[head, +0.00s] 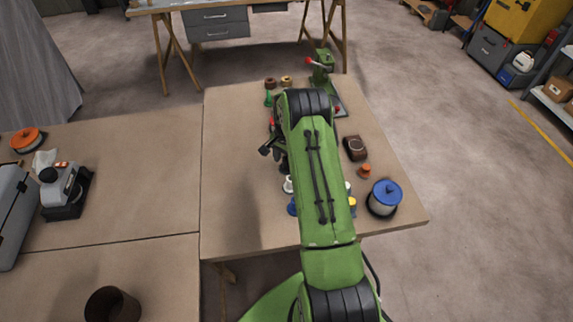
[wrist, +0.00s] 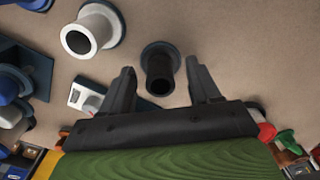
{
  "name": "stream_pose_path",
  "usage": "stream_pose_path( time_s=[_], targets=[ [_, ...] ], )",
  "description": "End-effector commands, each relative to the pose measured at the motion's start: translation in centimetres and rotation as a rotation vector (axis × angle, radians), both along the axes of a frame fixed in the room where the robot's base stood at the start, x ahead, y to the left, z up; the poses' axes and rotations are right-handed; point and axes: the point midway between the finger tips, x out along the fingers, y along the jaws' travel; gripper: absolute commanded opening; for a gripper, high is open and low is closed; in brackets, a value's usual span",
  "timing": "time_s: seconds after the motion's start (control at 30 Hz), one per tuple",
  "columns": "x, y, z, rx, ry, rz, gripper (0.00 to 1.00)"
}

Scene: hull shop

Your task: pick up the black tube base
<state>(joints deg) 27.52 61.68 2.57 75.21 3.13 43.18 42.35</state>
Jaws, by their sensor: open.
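The black tube base (wrist: 159,64) shows in the wrist view as a dark tube with a wider round flange, its open end facing the camera. My gripper (wrist: 161,72) is open, with one finger on each side of the tube in this view. A gap shows between the tube and each finger. I cannot tell how far the fingers are from it in depth. In the head view my green arm covers most of that area, so I cannot make out the black tube base for certain there.
A white tube base (wrist: 94,30) stands close by, up and left in the wrist view. A small white device (wrist: 86,97) lies by the left finger. In the head view, a blue-lidded spool (head: 384,197) and a green press (head: 322,70) stand right and behind.

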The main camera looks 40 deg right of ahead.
Motion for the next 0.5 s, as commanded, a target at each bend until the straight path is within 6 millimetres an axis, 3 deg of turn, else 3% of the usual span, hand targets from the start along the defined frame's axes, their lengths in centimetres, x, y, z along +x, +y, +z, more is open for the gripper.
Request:
stream_pose_path(
  time_s=[0.2, 0.5],
  targets=[
    [0.07, -0.02, -0.18, -0.001, -0.003, 0.0, 0.62],
    [0.06, 0.0, -0.15, 0.0, -0.002, 0.0, 0.17]
  ],
)
